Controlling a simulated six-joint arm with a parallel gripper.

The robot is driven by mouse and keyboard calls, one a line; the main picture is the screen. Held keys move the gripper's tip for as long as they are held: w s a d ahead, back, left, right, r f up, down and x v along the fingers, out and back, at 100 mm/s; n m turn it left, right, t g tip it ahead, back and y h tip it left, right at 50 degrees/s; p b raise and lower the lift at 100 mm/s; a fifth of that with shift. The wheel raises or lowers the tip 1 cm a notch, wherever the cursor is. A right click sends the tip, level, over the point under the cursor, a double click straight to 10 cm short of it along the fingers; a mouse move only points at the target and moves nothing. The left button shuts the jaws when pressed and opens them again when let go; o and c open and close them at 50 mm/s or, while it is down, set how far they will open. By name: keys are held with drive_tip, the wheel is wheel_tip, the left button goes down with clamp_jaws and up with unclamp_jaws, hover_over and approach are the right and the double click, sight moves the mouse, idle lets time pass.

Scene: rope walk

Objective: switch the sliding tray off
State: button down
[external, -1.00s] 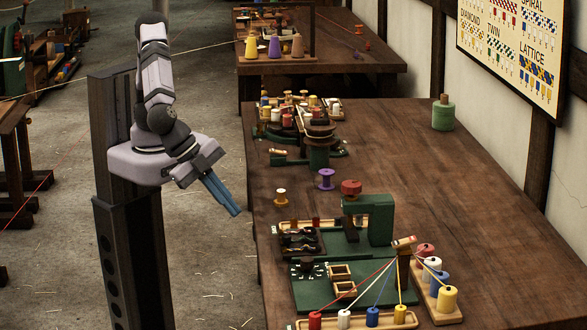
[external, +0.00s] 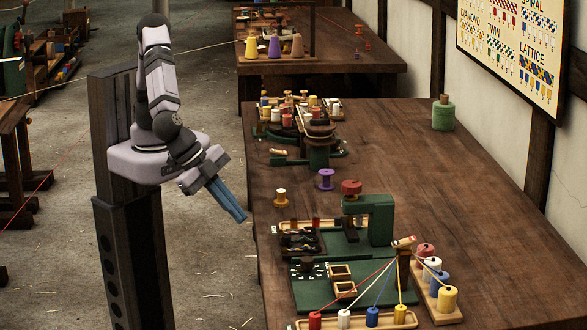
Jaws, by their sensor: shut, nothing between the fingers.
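My gripper (external: 241,217) is shut and empty, with blue fingers pointing down and to the right. It hangs in the air by the left edge of the near workbench, apart from everything on it. A green machine (external: 381,222) with a red knob (external: 351,187) stands on the bench to the right of my gripper. A small dark tray-like part (external: 301,241) with wavy pieces lies at the machine's left. I cannot tell for certain which part is the sliding tray, or how its switch is set.
In front, threads fan from a post (external: 403,268) to several small spools. The bench's right side is largely clear.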

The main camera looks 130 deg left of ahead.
sight(313, 244)
drive_tip(key=w+a+f+p, duration=0.1)
drive_tip(key=f, duration=0.1)
drive_tip(key=w+a+f, duration=0.2)
drive_tip(key=w+a+f+p, duration=0.1)
drive_tip(key=a+f, duration=0.1)
drive_tip(key=shift+w+a+f+p, duration=0.1)
drive_tip(key=shift+w+p, duration=0.2)
drive_tip(key=shift+w, duration=0.1)
drive_tip(key=shift+w+a+f, duration=0.1)
drive_tip(key=shift+w+a, duration=0.1)
drive_tip(key=shift+a, duration=0.4)
drive_tip(key=w+a+b, duration=0.2)
drive_tip(key=w+a, duration=0.5)
drive_tip(key=shift+w+a+b, duration=0.15)
drive_tip(key=shift+a+b, duration=0.05)
drive_tip(key=shift+b, duration=0.1)
